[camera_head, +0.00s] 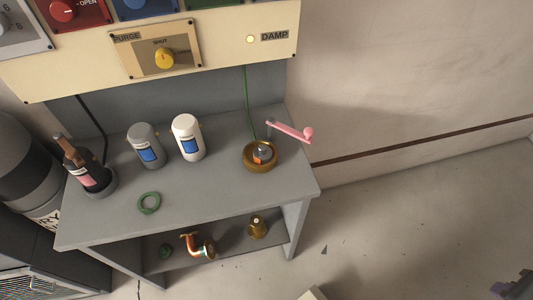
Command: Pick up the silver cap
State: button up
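A silver-grey can (145,145) with a rounded top and a blue label stands upright on the grey bench, left of a white can (187,138) of like shape. The grey can best fits the name silver cap, though I cannot be sure. A small grey and orange piece (263,153) also sits inside a round brass holder (261,164) at the right end of the bench. Nothing touches the silver-grey can, and its front and top are in plain view. I cannot make out my gripper in this view.
The bench (215,190) also bears a green ring (149,202), a dark bottle-like part (85,165) and a pink-handled crank (290,131). Brass and copper fittings (198,245) lie on the shelf below. A control panel (215,65) hangs above. Open floor (420,225) lies right.

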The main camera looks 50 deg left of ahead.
aim_at(263, 152)
jog(key=z, duration=0.05)
jog(key=k, duration=1.25)
jog(key=u, duration=2.15)
jog(key=i, duration=0.95)
jog(key=u, duration=0.05)
